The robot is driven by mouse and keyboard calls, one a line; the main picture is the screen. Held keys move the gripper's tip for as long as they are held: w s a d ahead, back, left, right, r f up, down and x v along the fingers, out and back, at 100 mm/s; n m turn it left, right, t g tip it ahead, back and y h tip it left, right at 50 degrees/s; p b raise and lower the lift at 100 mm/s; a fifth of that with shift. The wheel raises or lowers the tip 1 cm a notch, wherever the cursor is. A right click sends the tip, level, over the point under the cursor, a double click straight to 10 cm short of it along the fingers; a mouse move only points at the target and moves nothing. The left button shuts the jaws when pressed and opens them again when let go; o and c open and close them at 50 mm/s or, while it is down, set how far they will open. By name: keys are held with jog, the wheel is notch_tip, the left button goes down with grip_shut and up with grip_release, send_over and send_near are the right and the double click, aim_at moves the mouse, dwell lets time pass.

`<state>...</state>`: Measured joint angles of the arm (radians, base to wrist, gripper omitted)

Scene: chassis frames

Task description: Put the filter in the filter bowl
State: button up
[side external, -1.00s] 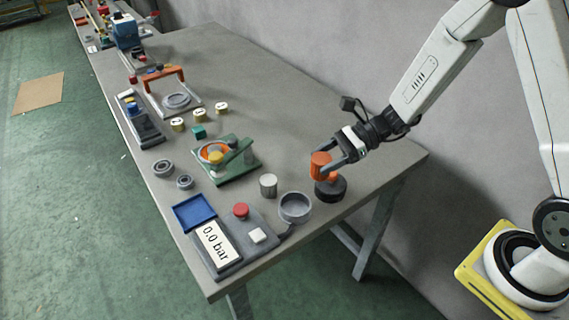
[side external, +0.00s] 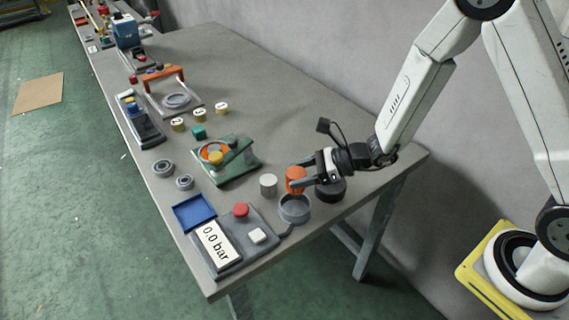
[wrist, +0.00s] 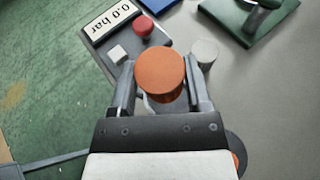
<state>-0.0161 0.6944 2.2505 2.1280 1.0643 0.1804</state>
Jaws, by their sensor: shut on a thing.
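My gripper (side external: 300,184) is shut on an orange cylinder (side external: 294,174), which I take to be the filter. In the wrist view the orange cylinder (wrist: 160,72) sits upright between the two fingers of my gripper (wrist: 160,88). The filter bowl (side external: 295,214) is a grey, open round cup at the table's front edge. The cylinder is held at or just above the bowl's far rim in the side view; I cannot tell whether it touches. In the wrist view the bowl is mostly hidden beneath the cylinder and gripper.
A panel reading 0.0 bar (side external: 215,244) with a red button (side external: 240,210) and a white button (side external: 258,236) adjoins the bowl. A pale grey cylinder (side external: 268,185) stands close behind it. A black disc (side external: 330,190) lies right, partly behind my gripper. A green fixture (side external: 225,165) is farther back.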

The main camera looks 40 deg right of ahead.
jog(key=shift+f, duration=0.1)
jog(key=shift+f, duration=2.1)
jog(key=shift+f, duration=0.1)
jog(key=shift+f, duration=1.7)
jog(key=shift+f, duration=0.1)
jog(key=o, duration=1.3)
